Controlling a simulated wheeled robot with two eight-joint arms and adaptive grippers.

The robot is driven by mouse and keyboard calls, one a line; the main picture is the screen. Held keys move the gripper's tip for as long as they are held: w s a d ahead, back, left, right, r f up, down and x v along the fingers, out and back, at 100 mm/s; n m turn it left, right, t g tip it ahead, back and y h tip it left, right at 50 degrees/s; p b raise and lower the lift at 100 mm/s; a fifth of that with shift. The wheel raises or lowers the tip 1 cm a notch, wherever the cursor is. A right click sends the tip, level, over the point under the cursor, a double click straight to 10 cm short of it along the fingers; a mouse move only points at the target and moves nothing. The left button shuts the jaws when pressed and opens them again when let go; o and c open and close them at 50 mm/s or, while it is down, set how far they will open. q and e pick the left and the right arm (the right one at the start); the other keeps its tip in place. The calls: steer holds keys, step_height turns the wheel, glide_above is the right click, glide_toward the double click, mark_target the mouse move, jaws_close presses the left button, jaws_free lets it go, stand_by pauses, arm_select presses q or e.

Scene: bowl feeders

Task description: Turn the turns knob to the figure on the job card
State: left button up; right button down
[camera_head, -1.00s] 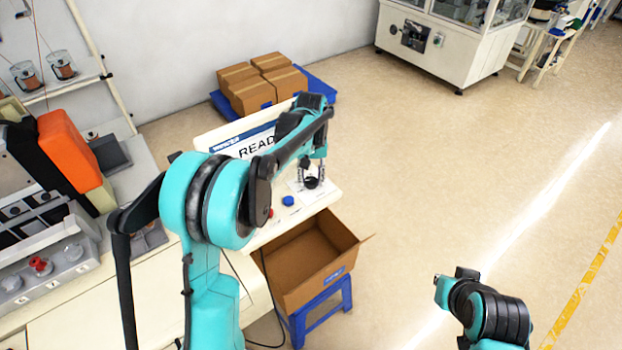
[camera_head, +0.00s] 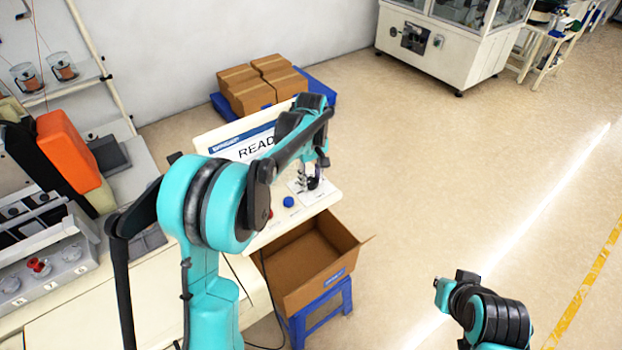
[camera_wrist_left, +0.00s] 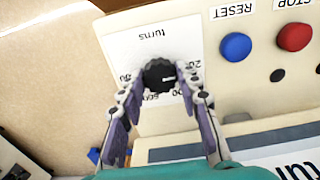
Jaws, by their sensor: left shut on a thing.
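The black turns knob (camera_wrist_left: 158,75) sits on a white dial plate marked "turns" (camera_wrist_left: 150,40) in the left wrist view. Printed figures around it are partly covered by my fingers. My left gripper (camera_wrist_left: 160,88) is shut on the knob, one finger on each side. In the head view my left gripper (camera_head: 312,180) is at the right end of the machine's sloped panel, and the knob is small and mostly hidden there. The screen (camera_head: 245,148) reads "READ", with the rest behind my arm. My right arm's end shows at lower right, its fingertips unclear. I cannot make out a job card.
A blue RESET button (camera_wrist_left: 235,46) and a red STOP button (camera_wrist_left: 294,37) sit beside the dial plate. An open cardboard box (camera_head: 310,262) stands on a blue stool (camera_head: 325,312) below the panel. Floor to the right is clear.

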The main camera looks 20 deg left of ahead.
mark_target(311, 181)
stand_by(0.4)
arm_select(q)
steer(key=o, duration=1.2)
steer(key=shift+c, duration=0.2)
step_height(311, 181, up, 12)
